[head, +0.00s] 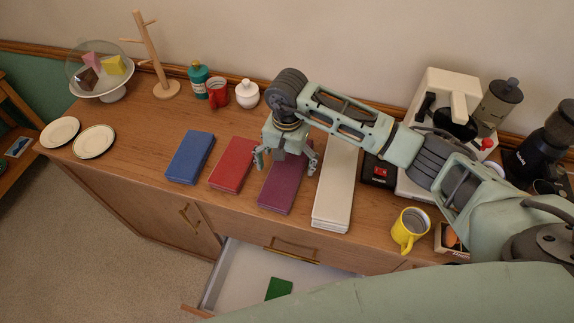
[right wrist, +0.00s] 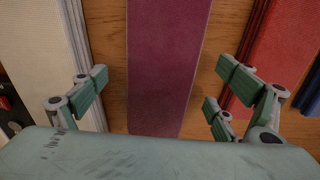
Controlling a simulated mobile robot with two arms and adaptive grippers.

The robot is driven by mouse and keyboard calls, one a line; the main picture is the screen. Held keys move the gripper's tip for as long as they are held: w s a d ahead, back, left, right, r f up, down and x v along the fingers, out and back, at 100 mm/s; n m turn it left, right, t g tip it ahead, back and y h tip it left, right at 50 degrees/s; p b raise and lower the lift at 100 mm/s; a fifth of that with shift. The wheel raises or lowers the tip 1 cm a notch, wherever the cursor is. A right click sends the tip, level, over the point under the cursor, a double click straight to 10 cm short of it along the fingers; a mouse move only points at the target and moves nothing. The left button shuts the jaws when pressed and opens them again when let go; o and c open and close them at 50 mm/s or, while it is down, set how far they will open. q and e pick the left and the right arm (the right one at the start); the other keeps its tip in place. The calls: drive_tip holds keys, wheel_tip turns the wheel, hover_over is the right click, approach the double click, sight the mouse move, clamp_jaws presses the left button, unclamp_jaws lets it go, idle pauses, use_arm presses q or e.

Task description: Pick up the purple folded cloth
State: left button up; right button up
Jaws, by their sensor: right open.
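The purple folded cloth (head: 277,194) lies flat on the wooden sideboard top, between a red folded cloth (head: 233,165) and a white folded cloth stack (head: 334,190). My right gripper (head: 287,161) is open above the purple cloth and hides its far part in the head view. In the right wrist view, the purple cloth (right wrist: 165,62) runs lengthwise between the spread fingers of the right gripper (right wrist: 160,98), with bare wood on both sides. Nothing is between the fingertips; contact with the cloth cannot be told. My left gripper is not in view.
A blue folded cloth (head: 190,157) lies left of the red one. A yellow mug (head: 410,229) and coffee machine (head: 443,108) stand to the right. A red mug (head: 217,93) and white jar (head: 247,94) stand behind. An open drawer (head: 240,270) below holds a green item (head: 279,288).

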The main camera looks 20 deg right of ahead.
drive_tip(key=shift+f, duration=0.85)
drive_tip(key=shift+c, duration=0.2)
drive_tip(key=shift+w, duration=0.1)
drive_tip(key=c, duration=1.4)
